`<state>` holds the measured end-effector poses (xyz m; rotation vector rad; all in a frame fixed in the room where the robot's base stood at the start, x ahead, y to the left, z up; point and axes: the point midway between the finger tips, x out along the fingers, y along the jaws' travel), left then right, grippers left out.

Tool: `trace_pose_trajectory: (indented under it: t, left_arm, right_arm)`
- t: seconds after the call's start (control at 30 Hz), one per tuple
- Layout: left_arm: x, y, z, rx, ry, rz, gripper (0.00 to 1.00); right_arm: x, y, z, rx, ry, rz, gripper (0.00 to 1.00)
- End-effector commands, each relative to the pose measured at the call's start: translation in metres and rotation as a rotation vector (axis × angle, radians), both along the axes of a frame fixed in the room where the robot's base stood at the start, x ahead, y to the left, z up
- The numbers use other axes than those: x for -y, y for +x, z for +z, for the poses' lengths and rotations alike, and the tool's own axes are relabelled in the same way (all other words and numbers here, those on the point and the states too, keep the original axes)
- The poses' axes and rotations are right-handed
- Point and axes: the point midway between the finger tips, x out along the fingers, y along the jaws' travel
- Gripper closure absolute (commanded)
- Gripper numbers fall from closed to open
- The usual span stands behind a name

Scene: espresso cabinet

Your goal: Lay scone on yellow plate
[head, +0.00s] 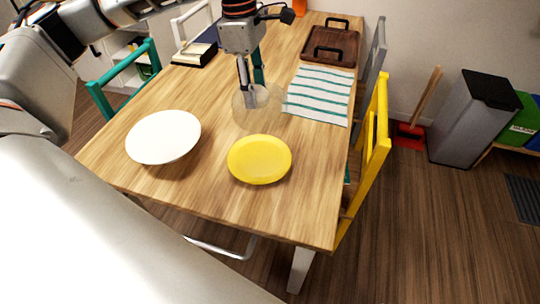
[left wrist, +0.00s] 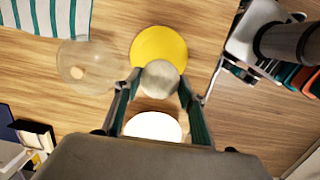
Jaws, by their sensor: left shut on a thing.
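The yellow plate (head: 260,160) lies bare on the table, and it also shows in the left wrist view (left wrist: 158,45). My left gripper (head: 250,100) hangs above the table behind the plate in the head view. In the left wrist view (left wrist: 160,82) its fingers are around a pale grey-beige round thing (left wrist: 160,78), which overlaps the plate's near edge in the picture. I cannot tell for sure that this is the scone. A clear round glass piece (left wrist: 85,65) stands beside the plate, with a small tan spot showing in it. My right gripper is not seen.
A white plate (head: 163,137) lies left of the yellow plate. A striped towel (head: 318,95) and a dark wooden tray (head: 331,46) lie farther back. A yellow chair (head: 376,155) stands at the right edge. The table's front is clear.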

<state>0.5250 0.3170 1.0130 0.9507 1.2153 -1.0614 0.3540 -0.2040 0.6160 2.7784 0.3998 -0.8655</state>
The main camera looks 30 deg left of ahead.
Motion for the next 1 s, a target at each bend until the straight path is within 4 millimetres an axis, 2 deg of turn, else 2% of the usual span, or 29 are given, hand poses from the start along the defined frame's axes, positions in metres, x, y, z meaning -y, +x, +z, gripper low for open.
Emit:
trace_pose_trajectory:
  t: [0.17,0.5,0.7,1.0]
  left_arm:
    - [0.0,-0.002,-0.021,-0.005,0.0,-0.017,0.81]
    - [0.0,-0.002,-0.103,-0.006,0.0,-0.015,0.81]
    - [0.0,-0.002,-0.144,-0.005,-0.001,-0.015,0.81]
    - [0.0,-0.001,-0.165,-0.001,-0.001,-0.015,0.81]
  right_arm:
    - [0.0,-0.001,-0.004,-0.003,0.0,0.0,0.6]
    - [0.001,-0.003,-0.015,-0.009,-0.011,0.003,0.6]
    - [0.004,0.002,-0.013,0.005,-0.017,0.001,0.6]
    - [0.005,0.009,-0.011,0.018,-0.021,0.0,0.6]
